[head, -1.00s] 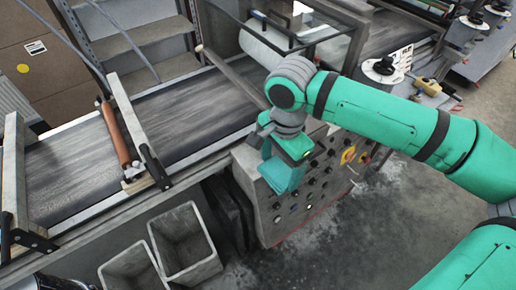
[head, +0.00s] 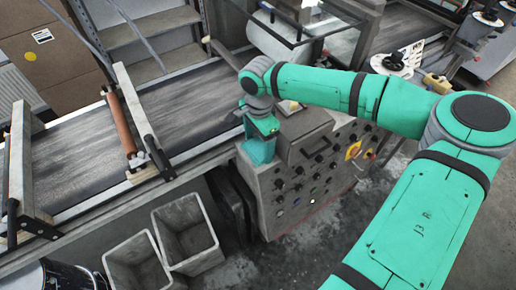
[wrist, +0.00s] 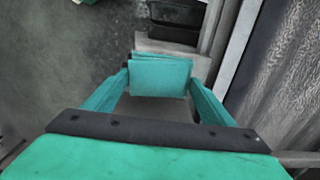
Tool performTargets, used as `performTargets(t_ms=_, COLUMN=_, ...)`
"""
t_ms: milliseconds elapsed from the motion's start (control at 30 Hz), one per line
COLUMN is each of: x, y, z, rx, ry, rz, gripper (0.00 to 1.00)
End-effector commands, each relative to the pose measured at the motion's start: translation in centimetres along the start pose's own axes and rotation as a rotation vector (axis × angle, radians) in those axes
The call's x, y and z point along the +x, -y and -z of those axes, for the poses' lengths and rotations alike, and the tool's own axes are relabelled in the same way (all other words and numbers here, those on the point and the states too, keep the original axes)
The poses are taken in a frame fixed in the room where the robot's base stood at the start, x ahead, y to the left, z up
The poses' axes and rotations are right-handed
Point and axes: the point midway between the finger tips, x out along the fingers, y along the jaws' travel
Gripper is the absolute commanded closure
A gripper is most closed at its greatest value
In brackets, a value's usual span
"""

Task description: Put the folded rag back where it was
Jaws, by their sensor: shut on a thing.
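The folded rag (wrist: 160,78) is teal and shows its stacked layers in the wrist view. My gripper (wrist: 158,92) is shut on it, with one finger at each side edge. In the head view my gripper (head: 262,132) points down at the left end of the grey control box (head: 290,178). The fingers and the rag are nearly the same colour.
The conveyor belt (head: 190,98) runs behind the box, with a brown roller (head: 122,122) across it. Two grey bins (head: 186,232) stand on the floor at the lower left.

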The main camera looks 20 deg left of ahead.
Motion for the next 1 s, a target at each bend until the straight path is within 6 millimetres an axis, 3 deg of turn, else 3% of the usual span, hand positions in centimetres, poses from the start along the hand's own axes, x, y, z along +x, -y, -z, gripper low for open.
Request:
performTargets(t_ms=333, x=3.7, y=0.7, z=0.2, rx=0.003, ry=-0.001, rz=-0.001, gripper=0.47)
performTargets(t_ms=533, x=3.9, y=0.6, z=0.2, rx=0.004, ry=-0.001, rz=0.0, gripper=0.47)
performTargets(t_ms=567, x=3.9, y=0.6, z=0.2, rx=0.004, ry=0.0, rz=0.0, gripper=0.2)
performTargets(t_ms=633, x=3.9, y=0.7, z=0.1, rx=0.001, ry=-0.001, rz=0.0, gripper=0.04)
performTargets(t_ms=1000, x=3.5, y=0.9, z=-0.2, rx=-0.004, ry=0.0, rz=0.001, gripper=0.04)
